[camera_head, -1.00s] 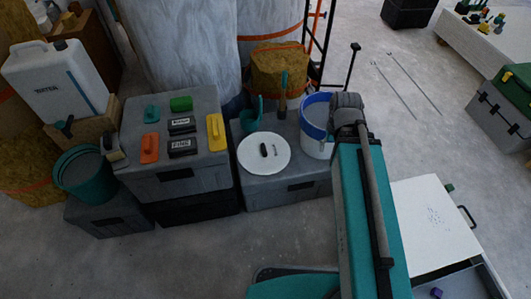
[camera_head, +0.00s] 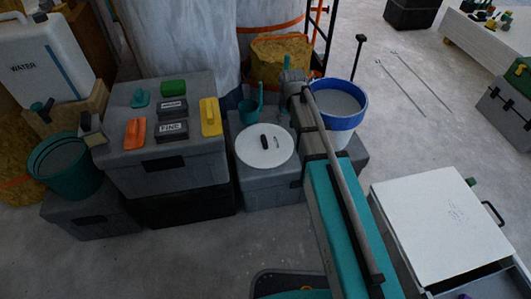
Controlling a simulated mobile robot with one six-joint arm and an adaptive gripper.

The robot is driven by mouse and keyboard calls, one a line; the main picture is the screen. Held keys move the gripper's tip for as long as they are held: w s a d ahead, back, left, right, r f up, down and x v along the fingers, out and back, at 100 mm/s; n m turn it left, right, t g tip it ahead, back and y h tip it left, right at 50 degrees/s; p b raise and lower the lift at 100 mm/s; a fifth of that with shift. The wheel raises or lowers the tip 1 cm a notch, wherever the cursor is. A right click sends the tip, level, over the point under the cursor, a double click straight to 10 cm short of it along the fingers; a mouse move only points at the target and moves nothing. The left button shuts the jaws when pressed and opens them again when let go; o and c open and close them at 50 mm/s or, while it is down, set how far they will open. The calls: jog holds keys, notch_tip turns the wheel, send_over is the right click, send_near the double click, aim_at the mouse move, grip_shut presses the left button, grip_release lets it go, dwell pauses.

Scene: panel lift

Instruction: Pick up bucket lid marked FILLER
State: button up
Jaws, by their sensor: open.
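A white round lid (camera_head: 254,154) with a dark grip and a small mark on its top lies flat on a grey box (camera_head: 265,192). I cannot read any word on it. A white bucket with a blue rim (camera_head: 351,121), open and holding grey material, stands to the right of the lid. My teal and grey arm reaches up the picture between the lid and the bucket, covering part of the box and coming close to the lid's right edge. My gripper cannot be made out in the head view.
Just behind the lid stand a teal scoop cup (camera_head: 248,112) and an upright tool. A taller grey box (camera_head: 172,176) on the left carries floats and dark blocks. A teal bucket (camera_head: 72,178) stands farther left. A white-topped cabinet (camera_head: 420,225) stands at right.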

jog(key=n+b, duration=0.1)
jog(key=b, duration=0.5)
send_over(264, 139)
jog(key=s+d, duration=0.1)
jog(key=s, duration=0.1)
notch_tip(264, 139, down, 7)
jog(key=shift+a+f+t, duration=0.1)
jog(key=shift+a+t, duration=0.15)
jog(key=shift+t, duration=0.05)
jog(key=shift+f, duration=0.15)
jog(key=f+b, duration=0.2)
jog(key=w+f+b, duration=0.1)
jog(key=f+b, duration=0.5)
jog(key=shift+w+a+f, duration=0.15)
jog(key=shift+w+f+b, duration=0.15)
jog(key=shift+f+b, duration=1.15)
jog(key=shift+b, duration=0.1)
jog(key=shift+w+f+b, duration=0.15)
jog(key=shift+f+b, duration=1.1)
jog(key=shift+b, duration=0.1)
grip_shut()
